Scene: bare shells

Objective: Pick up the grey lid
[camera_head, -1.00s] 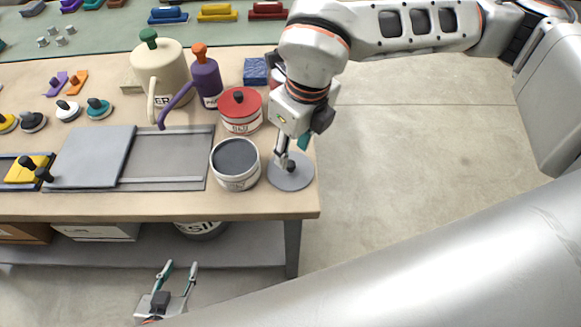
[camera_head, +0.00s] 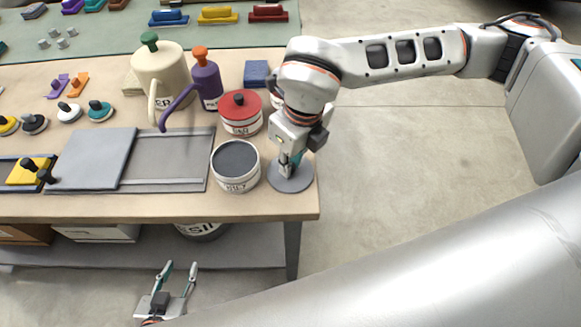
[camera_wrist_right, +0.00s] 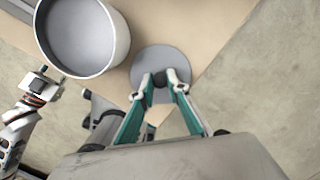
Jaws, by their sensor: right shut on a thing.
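The grey lid (camera_head: 291,178) is a flat round disc with a dark knob, at the table's front right corner. It also shows in the right wrist view (camera_wrist_right: 160,62). My right gripper (camera_head: 289,166) is above the lid with its fingers shut on the knob (camera_wrist_right: 159,78). I cannot tell whether the lid touches the table. My left gripper (camera_head: 176,282) is open and empty, low in front of the table.
A red-lidded pot (camera_head: 241,122), a purple can (camera_head: 206,85) and a cream can (camera_head: 160,75) stand behind the grey pot. A grey sliding panel (camera_head: 95,160) lies to the left. Right of the table (camera_head: 240,207) is open floor.

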